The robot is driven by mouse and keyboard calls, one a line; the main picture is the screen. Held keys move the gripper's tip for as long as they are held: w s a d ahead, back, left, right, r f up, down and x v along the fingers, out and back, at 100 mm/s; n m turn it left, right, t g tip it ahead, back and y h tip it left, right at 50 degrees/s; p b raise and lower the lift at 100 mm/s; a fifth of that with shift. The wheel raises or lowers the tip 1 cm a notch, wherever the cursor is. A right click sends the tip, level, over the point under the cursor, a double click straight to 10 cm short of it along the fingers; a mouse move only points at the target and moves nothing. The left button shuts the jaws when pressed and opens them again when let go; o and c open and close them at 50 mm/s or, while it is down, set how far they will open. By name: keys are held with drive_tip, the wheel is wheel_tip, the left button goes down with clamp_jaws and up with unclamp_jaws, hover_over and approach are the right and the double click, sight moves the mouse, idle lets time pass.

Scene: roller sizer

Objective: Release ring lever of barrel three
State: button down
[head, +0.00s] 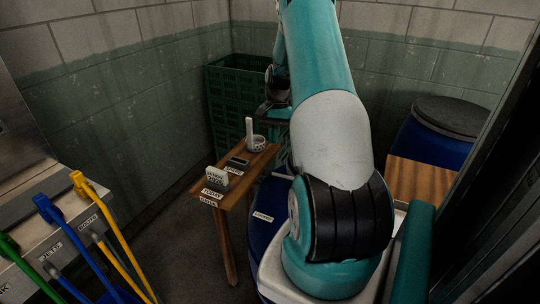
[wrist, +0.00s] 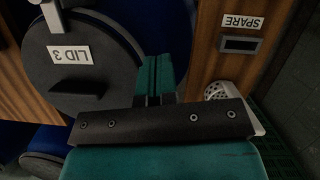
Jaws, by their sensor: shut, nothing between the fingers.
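In the wrist view my gripper (wrist: 158,62) is shut and empty, its teal fingers side by side over the right part of a round dark lid. That lid bears a white LID 3 label (wrist: 69,54), upside down in this view, and a dark block-like handle (wrist: 77,92). A pale grey piece (wrist: 52,14) crosses the lid's edge at the top left; I cannot tell if it is the ring lever. Blue barrel sides show around the lid. In the head view my arm hides most of a blue barrel (head: 265,200) with a white label.
A green crate (head: 225,85) stands behind. Another blue barrel (head: 415,143) is at right. Colored handles hang at left. A SPARE label (wrist: 242,22) sits on wood.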

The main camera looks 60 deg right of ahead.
drive_tip(key=s+a+f+p, duration=0.1)
drive_tip(key=a+f+p, duration=0.1)
drive_tip(key=a+f, duration=0.2)
drive_tip(key=shift+s+a+f+p, duration=0.2)
drive_tip(key=shift+a+f+p, duration=0.15)
drive_tip(key=shift+a, duration=0.15)
drive_tip(key=shift+a, duration=0.15)
